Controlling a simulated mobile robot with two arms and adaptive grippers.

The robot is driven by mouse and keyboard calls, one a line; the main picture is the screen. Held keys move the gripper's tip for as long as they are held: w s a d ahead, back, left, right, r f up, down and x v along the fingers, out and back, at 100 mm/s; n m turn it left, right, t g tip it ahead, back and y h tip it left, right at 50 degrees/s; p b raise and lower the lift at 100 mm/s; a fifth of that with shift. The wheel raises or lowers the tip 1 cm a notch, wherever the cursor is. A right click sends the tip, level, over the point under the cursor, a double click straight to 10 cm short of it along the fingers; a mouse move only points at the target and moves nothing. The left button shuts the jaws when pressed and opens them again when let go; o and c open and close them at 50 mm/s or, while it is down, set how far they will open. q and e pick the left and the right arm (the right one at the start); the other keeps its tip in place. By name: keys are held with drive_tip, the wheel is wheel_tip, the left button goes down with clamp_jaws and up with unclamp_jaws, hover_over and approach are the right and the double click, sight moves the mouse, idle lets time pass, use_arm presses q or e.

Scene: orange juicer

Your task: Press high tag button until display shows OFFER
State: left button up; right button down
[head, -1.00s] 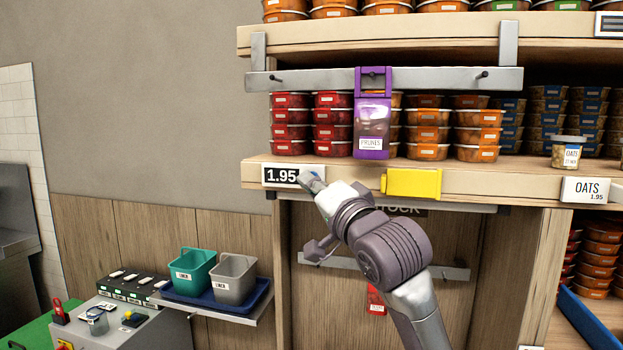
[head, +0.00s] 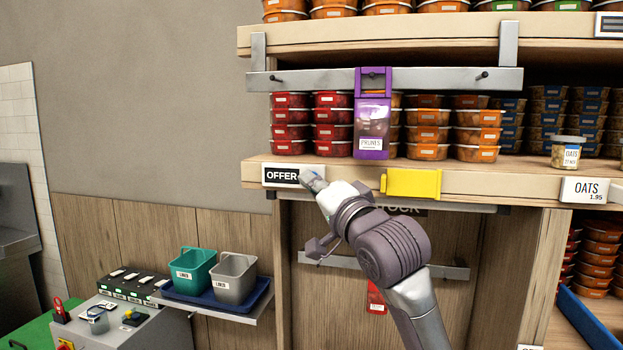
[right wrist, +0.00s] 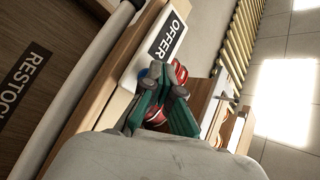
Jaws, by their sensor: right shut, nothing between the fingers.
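The high tag (head: 283,175) is a small display on the front edge of the shelf, and it reads OFFER. It also shows in the right wrist view (right wrist: 168,38), tilted, with the same word. My right gripper (head: 308,176) is at the tag's right end, its fingertips shut with nothing between them. In the right wrist view the closed fingers (right wrist: 160,85) cover the near end of the tag, with a bit of blue at their left side. Whether the fingertips touch the button is hidden. My left gripper is not in view.
A yellow holder (head: 412,184) sits on the shelf edge right of my gripper. A purple PRUNES pack (head: 372,125) hangs from the metal rail above. Stacked tubs (head: 427,130) fill the shelf. Bins on a blue tray (head: 215,303) stand lower left.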

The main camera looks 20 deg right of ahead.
drive_tip(key=shift+s, duration=0.1)
drive_tip(key=shift+s+a, duration=0.45)
drive_tip(key=shift+s, duration=0.1)
drive_tip(key=shift+s+a+p, duration=0.25)
drive_tip(key=shift+s+a, duration=0.45)
drive_tip(key=shift+s, duration=0.35)
drive_tip(key=shift+s+a+p, duration=0.2)
drive_tip(key=shift+s+a, duration=0.5)
drive_tip(key=shift+s, duration=0.35)
drive_tip(key=s+a, duration=0.1)
drive_tip(key=s+a+p, duration=0.1)
drive_tip(key=s, duration=0.1)
drive_tip(key=s+a, duration=0.1)
drive_tip(key=s, duration=0.1)
drive_tip(key=shift+a, duration=0.15)
